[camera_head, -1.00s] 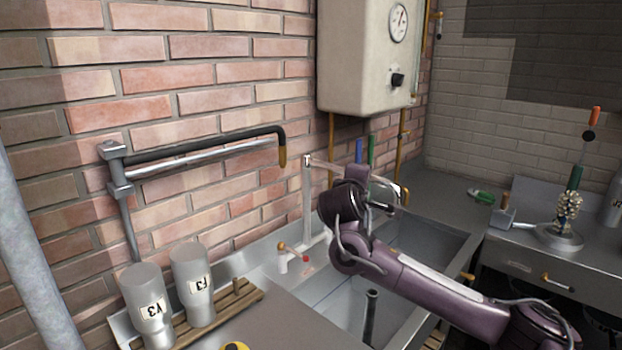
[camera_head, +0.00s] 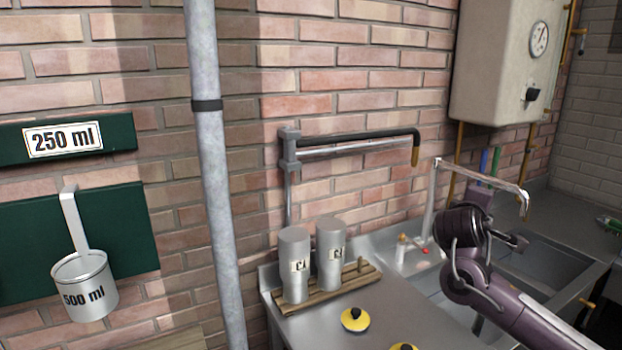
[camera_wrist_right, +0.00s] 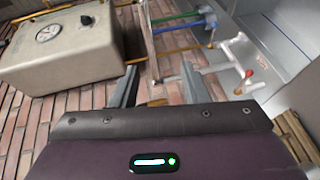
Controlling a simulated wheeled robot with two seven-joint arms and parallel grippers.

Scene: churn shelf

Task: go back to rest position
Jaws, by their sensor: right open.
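My right arm comes in from the right in the head view, over the sink. Its gripper (camera_head: 517,243) is small there and partly hidden by the wrist, below the tap's spout. In the right wrist view the two fingers of my right gripper (camera_wrist_right: 157,84) stand apart with nothing between them. Brick wall and pipes show beyond them. My left gripper is in neither view.
The tap (camera_head: 432,200) and sink (camera_head: 570,262) are close to my right arm. Two grey canisters (camera_head: 330,262) stand on a wooden rack. A grey pipe (camera_head: 212,180) and a 500 ml cup (camera_head: 84,290) are at left. A boiler (camera_head: 500,70) hangs at upper right.

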